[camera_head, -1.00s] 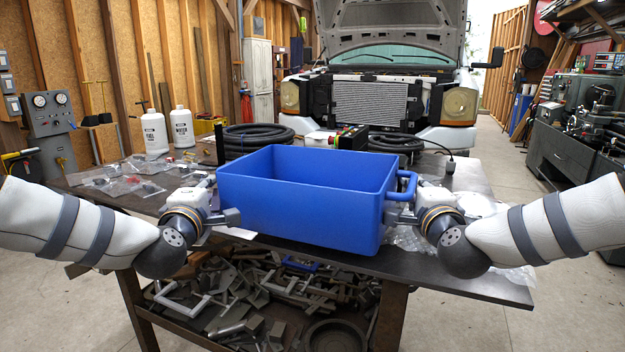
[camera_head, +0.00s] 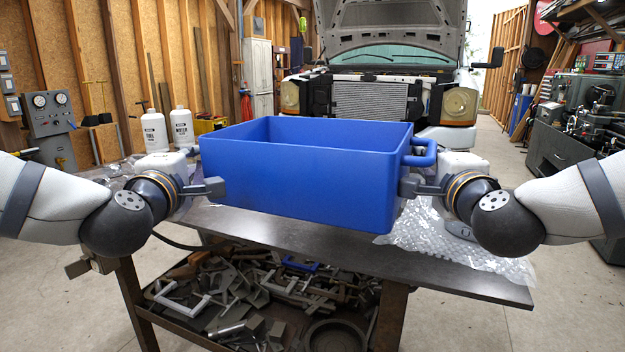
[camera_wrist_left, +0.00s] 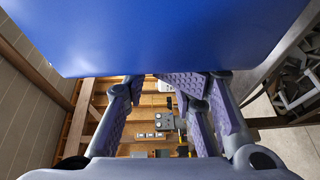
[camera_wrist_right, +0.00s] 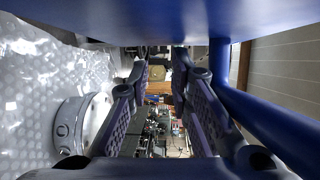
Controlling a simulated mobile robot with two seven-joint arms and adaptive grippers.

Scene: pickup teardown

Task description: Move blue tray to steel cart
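The blue tray (camera_head: 300,190) is an open box. It hangs above the front part of the dark table, between my two grippers. Its right handle (camera_head: 426,158) shows in the head view. My left gripper (camera_head: 214,188) is against the tray's left end. In the left wrist view the tray (camera_wrist_left: 160,35) covers the top, and the fingers stand apart with background between them. My right gripper (camera_head: 409,186) is at the right end, below the handle. Its fingers are also apart in the right wrist view, with the blue handle (camera_wrist_right: 275,120) beside them. The fingertip contacts are partly hidden. I cannot identify a steel cart.
The table (camera_head: 310,250) has a lower shelf full of metal parts (camera_head: 250,300). Bubble wrap (camera_head: 440,240) lies on its right side. White bottles (camera_head: 154,132) stand at the back left. A truck (camera_head: 385,90) is behind. Floor shows free at both sides.

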